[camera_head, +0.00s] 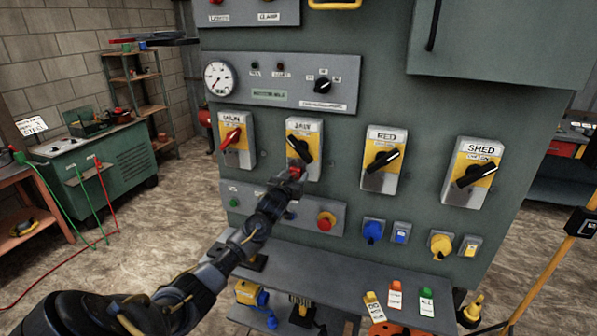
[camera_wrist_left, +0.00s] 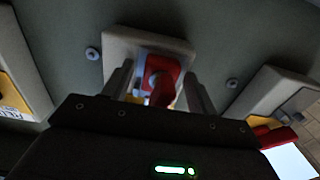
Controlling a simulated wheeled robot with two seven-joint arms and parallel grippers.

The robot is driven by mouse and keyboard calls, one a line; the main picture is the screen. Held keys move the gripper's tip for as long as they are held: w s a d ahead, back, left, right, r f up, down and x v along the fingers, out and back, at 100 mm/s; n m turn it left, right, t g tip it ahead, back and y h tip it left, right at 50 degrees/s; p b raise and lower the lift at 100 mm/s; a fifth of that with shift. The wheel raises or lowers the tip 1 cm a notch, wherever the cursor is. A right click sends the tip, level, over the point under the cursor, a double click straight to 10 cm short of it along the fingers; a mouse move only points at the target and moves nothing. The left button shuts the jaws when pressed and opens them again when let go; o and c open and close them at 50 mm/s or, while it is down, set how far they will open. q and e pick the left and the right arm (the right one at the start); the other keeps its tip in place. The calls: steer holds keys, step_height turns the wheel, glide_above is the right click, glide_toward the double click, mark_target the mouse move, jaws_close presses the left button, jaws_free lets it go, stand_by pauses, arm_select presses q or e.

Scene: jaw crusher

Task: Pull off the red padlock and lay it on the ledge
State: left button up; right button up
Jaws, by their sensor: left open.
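The red padlock (camera_head: 297,170) hangs at the lower part of the JAW switch (camera_head: 304,131), a white and yellow box with a black handle on the green panel. My left gripper (camera_head: 294,176) is right at the padlock and partly covers it. In the left wrist view the padlock (camera_wrist_left: 161,82) stands between the two spread fingers (camera_wrist_left: 158,88), with no clear sign of touching. The grey ledge (camera_head: 340,273) runs along the panel's foot, below my left arm. My right gripper is not in view.
The MAIN switch (camera_head: 235,140) with a red handle is left of the JAW switch; the RED (camera_head: 384,160) and SHED (camera_head: 473,172) switches are to the right. A red stop button (camera_head: 325,221) sits below. Coloured tags (camera_head: 395,296) lie at the ledge's right; its middle looks clear.

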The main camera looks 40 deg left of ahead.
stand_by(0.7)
arm_select(q)
steer(key=c, duration=0.8)
stand_by(0.3)
steer(key=shift+s, duration=0.1)
